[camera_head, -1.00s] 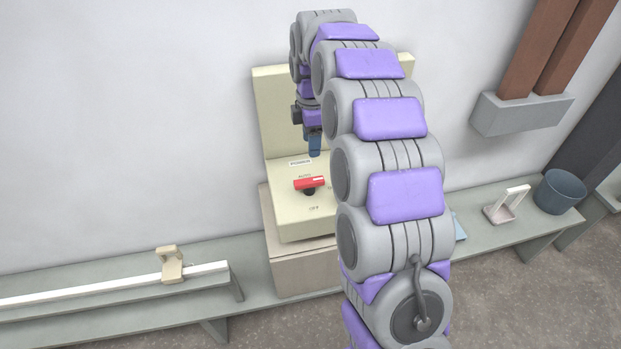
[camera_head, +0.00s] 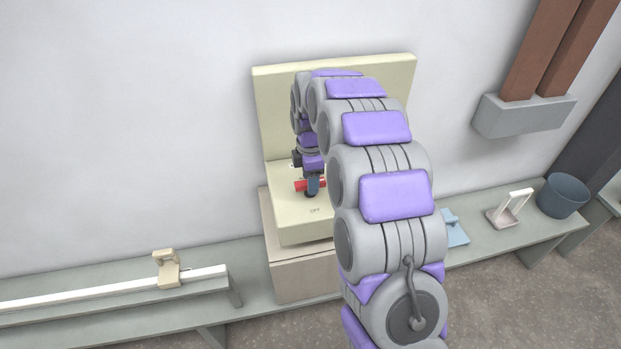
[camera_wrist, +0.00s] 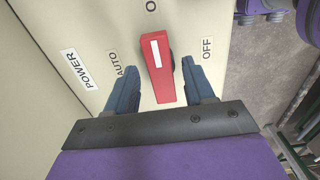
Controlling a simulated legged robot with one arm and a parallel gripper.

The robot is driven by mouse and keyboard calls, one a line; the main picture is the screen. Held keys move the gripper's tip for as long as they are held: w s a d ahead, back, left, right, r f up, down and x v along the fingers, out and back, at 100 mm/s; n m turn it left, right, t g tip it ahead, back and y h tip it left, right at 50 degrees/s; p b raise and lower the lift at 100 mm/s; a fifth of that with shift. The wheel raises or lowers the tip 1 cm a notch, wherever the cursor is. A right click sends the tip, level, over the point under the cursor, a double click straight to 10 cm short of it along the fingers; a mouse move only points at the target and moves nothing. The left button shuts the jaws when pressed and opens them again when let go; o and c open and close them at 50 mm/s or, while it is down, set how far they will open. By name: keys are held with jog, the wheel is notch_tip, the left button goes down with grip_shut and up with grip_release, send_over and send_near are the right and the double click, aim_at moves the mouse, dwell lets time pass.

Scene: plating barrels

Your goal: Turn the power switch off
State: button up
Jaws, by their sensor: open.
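The power switch (camera_wrist: 160,72) is a red bar handle with a white stripe on a cream panel (camera_head: 290,222). In the wrist view it lies between the two blue fingers of my open gripper (camera_wrist: 162,88), with a gap to each finger visible. Labels AUTO and OFF sit on either side of the handle, and a partly cut-off label starting with O is at the top. The handle's striped end points toward that top label. In the head view my gripper (camera_head: 313,186) is over the switch and hides part of it.
The panel stands on a beige block (camera_head: 300,272) at the wall. A low grey bench (camera_head: 110,318) runs along it, with a white rail and a beige clamp (camera_head: 167,268) at left. A blue bucket (camera_head: 563,195), a white-handled holder (camera_head: 510,208) and a blue item (camera_head: 454,228) are at right.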

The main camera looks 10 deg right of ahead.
jog(key=shift+a, duration=0.1)
jog(key=shift+a, duration=0.15)
jog(key=shift+c, duration=1.1)
grip_shut()
